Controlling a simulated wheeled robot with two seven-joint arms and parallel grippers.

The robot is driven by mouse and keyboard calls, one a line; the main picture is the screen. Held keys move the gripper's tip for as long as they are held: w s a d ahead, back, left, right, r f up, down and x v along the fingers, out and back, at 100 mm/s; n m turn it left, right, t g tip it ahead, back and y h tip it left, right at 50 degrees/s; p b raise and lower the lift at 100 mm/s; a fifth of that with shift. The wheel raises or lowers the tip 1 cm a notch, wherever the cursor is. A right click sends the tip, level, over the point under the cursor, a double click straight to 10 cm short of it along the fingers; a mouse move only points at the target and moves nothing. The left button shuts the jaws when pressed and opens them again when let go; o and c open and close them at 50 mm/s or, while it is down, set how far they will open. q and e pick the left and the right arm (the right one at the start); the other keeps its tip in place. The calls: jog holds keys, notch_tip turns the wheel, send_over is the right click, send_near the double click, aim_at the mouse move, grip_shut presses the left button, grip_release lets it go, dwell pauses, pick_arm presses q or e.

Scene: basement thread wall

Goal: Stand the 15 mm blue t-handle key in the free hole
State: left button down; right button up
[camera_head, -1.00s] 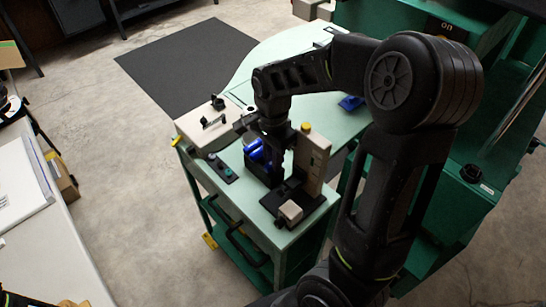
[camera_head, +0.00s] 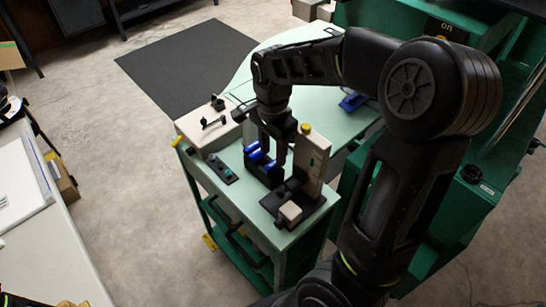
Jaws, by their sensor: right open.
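Several blue handles (camera_head: 257,156) lie close together at a dark rack (camera_head: 268,178) on the green cart top. They look like the t-handle keys, but I cannot tell which is the 15 mm one. My right gripper (camera_head: 273,152) points down over the rack, just right of the upper handles. It is open, its fingers apart, with nothing visibly held. I cannot tell whether a finger touches a handle. The free hole cannot be made out; the fingers and handles cover part of the rack.
A beige upright block with a yellow knob (camera_head: 306,129) stands close right of the gripper. A beige box with black handles (camera_head: 196,128) is at the left, and a button strip (camera_head: 222,168) lies before it. A blue object (camera_head: 352,102) lies farther back.

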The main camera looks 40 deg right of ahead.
notch_tip(320, 180, up, 4)
jog(key=shift+r, duration=0.2)
jog(key=shift+s+a+f, duration=0.1)
dwell(0.5)
